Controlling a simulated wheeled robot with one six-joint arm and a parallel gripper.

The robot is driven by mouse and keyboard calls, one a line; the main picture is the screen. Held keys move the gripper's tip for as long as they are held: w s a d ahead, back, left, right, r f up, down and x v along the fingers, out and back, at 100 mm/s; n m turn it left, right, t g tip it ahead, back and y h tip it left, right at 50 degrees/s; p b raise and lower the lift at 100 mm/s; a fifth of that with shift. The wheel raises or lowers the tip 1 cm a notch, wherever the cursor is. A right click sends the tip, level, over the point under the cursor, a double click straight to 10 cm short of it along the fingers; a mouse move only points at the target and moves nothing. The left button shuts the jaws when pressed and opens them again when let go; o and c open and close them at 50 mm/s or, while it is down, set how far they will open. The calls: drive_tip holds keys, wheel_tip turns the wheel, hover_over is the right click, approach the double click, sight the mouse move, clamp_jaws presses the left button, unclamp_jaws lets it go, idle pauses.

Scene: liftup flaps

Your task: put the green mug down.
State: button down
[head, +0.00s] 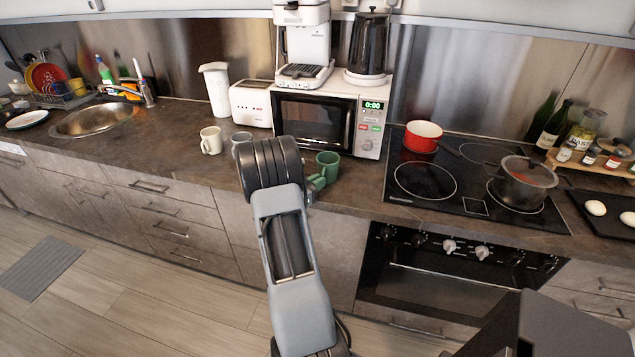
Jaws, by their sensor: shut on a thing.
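The green mug (328,164) is upright at the counter, in front of the microwave's right side. My gripper (317,183) is at the near side of the mug, mostly hidden behind my arm, and is shut on it. My arm covers the area just left of the mug. I cannot tell whether the mug's base touches the counter.
The microwave (317,121) is close behind. The cooktop (425,180) with a red pot (423,137) lies right. Dark counter (357,184) is bare between mug and cooktop.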

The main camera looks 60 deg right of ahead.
drive_tip(key=c, duration=1.2)
unclamp_jaws()
